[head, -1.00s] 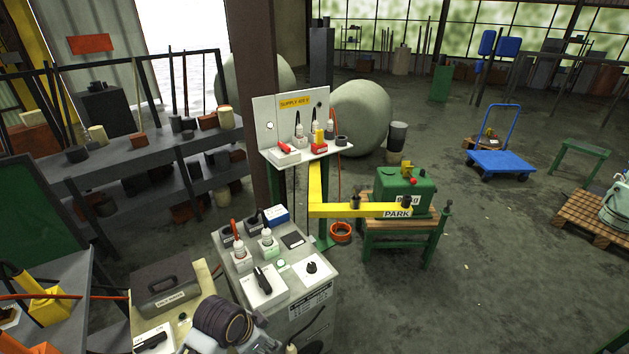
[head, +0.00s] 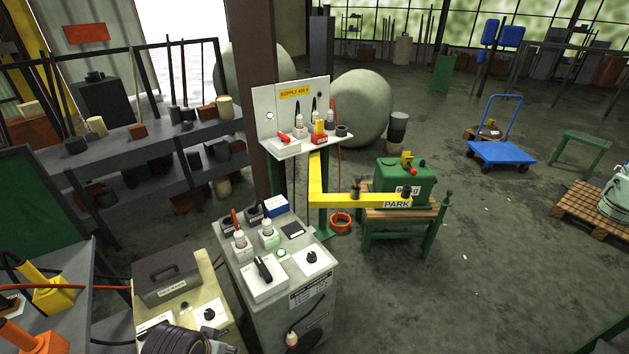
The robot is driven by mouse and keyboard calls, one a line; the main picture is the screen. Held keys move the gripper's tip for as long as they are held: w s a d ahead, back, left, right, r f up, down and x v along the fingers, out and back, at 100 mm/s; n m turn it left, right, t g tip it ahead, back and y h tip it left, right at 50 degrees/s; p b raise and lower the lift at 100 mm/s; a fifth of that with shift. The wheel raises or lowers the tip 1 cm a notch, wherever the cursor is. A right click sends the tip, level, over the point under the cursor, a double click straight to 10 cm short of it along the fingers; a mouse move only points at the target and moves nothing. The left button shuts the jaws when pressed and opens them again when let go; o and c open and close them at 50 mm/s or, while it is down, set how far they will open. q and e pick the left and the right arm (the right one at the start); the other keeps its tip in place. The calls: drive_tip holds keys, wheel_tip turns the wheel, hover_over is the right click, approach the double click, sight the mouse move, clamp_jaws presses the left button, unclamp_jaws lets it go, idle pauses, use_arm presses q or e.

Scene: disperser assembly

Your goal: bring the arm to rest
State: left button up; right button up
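A yellow jointed arm (head: 345,199) reaches right from its upright yellow post beside the supply shelf. Its outer end lies in front of a green box-shaped machine (head: 400,186), just above a white PARK label (head: 397,205). Whether it touches anything there cannot be told. A dark ribbed cylinder, apparently part of one of my own arms, shows at the bottom edge, left of centre, cut off by the frame. No fingertips of either gripper show.
A grey cabinet (head: 318,287) with plugs and switches stands in front centre. A supply shelf (head: 330,145) is behind it. A beige case-topped unit (head: 222,318) is at lower left. A blue trolley (head: 500,153) stands far right.

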use_arm(q)
drive_tip(key=s+f+g, duration=0.1)
drive_tip(key=s+f, duration=0.2)
drive_tip(key=f, duration=3.1)
drive_tip(key=s+a+f, duration=0.2)
drive_tip(key=s+f, duration=0.7)
drive_tip(key=s, duration=0.2)
drive_tip(key=s+a+f+g, duration=0.1)
drive_tip(key=s+a+f, duration=0.1)
drive_tip(key=s+f, duration=0.8)
drive_tip(key=shift+s+g, duration=0.3)
drive_tip(key=shift+s, duration=0.2)
drive_tip(key=shift+s+a, duration=0.1)
drive_tip(key=shift+s, duration=0.05)
